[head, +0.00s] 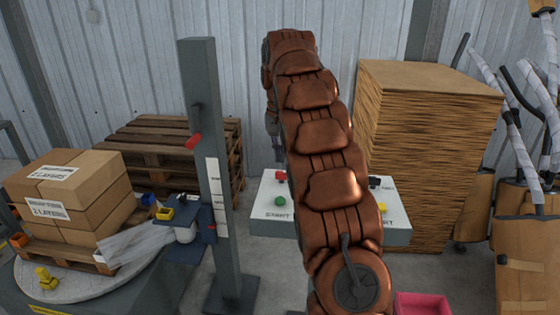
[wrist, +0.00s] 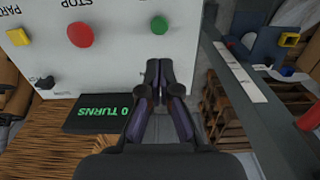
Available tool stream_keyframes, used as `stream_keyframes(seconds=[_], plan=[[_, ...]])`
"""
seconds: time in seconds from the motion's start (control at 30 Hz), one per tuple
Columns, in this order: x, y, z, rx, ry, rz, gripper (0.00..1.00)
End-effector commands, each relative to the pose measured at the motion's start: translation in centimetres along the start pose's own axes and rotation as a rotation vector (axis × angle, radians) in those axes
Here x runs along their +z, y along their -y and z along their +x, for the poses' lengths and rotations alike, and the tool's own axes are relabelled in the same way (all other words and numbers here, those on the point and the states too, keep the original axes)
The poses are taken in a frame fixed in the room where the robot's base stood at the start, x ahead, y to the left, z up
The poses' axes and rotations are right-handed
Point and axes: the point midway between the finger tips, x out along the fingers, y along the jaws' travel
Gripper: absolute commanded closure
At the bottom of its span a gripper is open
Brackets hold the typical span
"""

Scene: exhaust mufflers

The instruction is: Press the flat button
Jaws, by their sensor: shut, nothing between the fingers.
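The white control panel (head: 262,192) stands behind my arm, which hides its middle. On its left part, a green button (head: 280,201) sits above a lettered label, with a red button (head: 281,176) behind it. A small black control and a yellow one (head: 382,208) show at the right. In the wrist view, the round red button (wrist: 81,34) is marked STOP, beside a square yellow button (wrist: 18,37). I cannot tell which button is the flat one.
A display (wrist: 102,114) reads 0 TURNS. A grey post (head: 213,170) with a red handle stands left of the panel. Boxes (head: 75,195) sit on a turntable at the left. A tall cardboard stack (head: 430,140) stands behind right. A pink bin (head: 423,304) is in front.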

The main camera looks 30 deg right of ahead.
Motion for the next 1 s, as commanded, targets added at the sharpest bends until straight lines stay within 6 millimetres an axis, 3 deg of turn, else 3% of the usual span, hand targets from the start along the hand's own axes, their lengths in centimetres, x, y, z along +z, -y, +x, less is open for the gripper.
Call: stream_keyframes(seconds=[0.67,1.0], plan=[[0.0,-0.1,5.9,0.001,0.000,0.001,1.00],[0.1,-0.1,9.9,0.002,0.004,0.001,1.00]])
